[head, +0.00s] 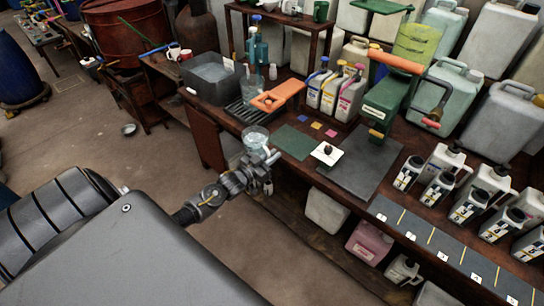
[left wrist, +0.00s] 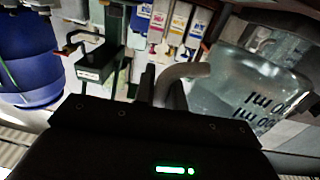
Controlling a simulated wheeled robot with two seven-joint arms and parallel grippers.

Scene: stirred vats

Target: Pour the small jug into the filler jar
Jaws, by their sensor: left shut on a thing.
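A clear small jug (head: 256,137) is in my left gripper (head: 264,160), held at the front edge of the bench in the head view. In the left wrist view the jug (left wrist: 245,88) shows dark ml marks, and its pale handle (left wrist: 184,77) is between the fingers. The jug looks roughly upright; I cannot tell how full it is. A see-through yellow-green jar (head: 415,44), which looks like the filler jar, sits on a green machine (head: 387,104) at the back right, apart from the jug. My right gripper is not in view.
Between jug and machine lie a green mat (head: 293,142), a white card (head: 327,153) with a dark knob and a grey plate (head: 362,161). Three coloured-label bottles (head: 331,91) stand behind. An orange piece (head: 278,96) is left of them. Several white jugs (head: 446,160) line the right.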

